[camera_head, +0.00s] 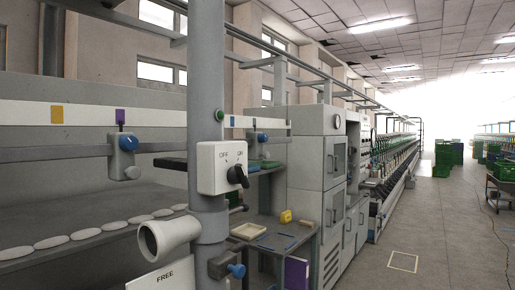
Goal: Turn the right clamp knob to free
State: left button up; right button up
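Neither of my grippers is in view. A blue knob (128,142) sits on a grey clamp body on the left part of the rail, under a purple tab. Another blue knob (262,138) shows on the rail to the right of the grey post. A third blue knob (237,270) sticks out to the right of a grey clamp low on the post. A white plate (165,277) reading FREE is at the bottom edge, left of this low clamp. I cannot tell which knob is the right clamp knob, nor any knob's setting.
The grey post (206,60) stands close in front. It carries a white switch box (216,168) marked OFF and ON with a black knob. A white cone-shaped part (168,236) juts out below it. A small table (275,236) stands behind.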

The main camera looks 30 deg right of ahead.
aim_at(262, 137)
jog(key=i+l+u, duration=0.1)
jog(key=l, duration=0.3)
jog(key=i+l+u, duration=0.1)
jog(key=l, duration=0.35)
jog(key=l+u, duration=0.1)
jog(key=l, duration=0.35)
jog(key=i, duration=0.05)
